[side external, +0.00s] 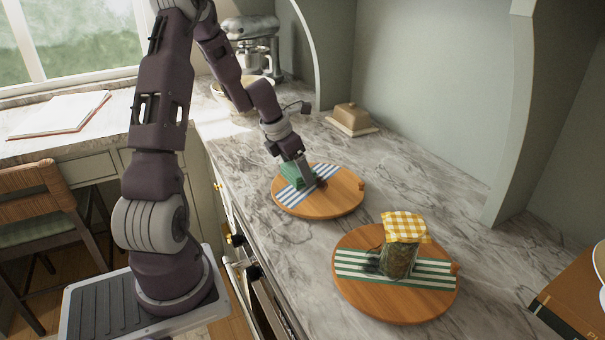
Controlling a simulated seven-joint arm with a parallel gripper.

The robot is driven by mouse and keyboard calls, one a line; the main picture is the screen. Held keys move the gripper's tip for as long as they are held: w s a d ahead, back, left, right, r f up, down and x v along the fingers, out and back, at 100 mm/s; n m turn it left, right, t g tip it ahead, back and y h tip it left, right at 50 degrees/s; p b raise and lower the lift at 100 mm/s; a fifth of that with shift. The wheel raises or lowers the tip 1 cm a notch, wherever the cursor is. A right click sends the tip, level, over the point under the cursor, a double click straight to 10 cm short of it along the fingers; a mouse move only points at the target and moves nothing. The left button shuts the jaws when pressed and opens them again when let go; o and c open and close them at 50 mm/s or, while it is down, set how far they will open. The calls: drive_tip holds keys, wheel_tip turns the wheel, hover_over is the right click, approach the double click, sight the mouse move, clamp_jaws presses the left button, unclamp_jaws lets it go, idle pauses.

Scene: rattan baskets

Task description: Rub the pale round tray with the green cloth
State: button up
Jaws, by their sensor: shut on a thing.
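My gripper (304,178) points down over the farther round wooden tray (340,199), which has blue and white stripes across it. It is shut on a folded green cloth (289,172), which shows at the gripper's left side, low over or on the striped part of the tray. Whether the cloth touches the tray is hard to tell. A second round wooden tray (385,307), with green and white stripes, lies nearer the camera. Both trays look warm brown, and neither is clearly the paler one.
A glass jar (398,259) with a yellow checked cover stands on the nearer tray. A butter dish (352,119) sits behind the farther tray. A bowl (232,97) and a mixer (252,42) stand at the back. Marble is clear right of the farther tray.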

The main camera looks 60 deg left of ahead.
sight(329, 193)
drive_tip(key=shift+a, duration=0.45)
drive_tip(key=shift+w+a, duration=0.3)
drive_tip(key=shift+w+d, duration=0.1)
drive_tip(key=shift+w, duration=1)
drive_tip(key=shift+w+d, duration=0.15)
drive_tip(key=shift+d, duration=5.15)
drive_tip(key=shift+a, duration=5.4)
drive_tip(key=shift+d+r, duration=0.1)
drive_tip(key=shift+r, duration=4)
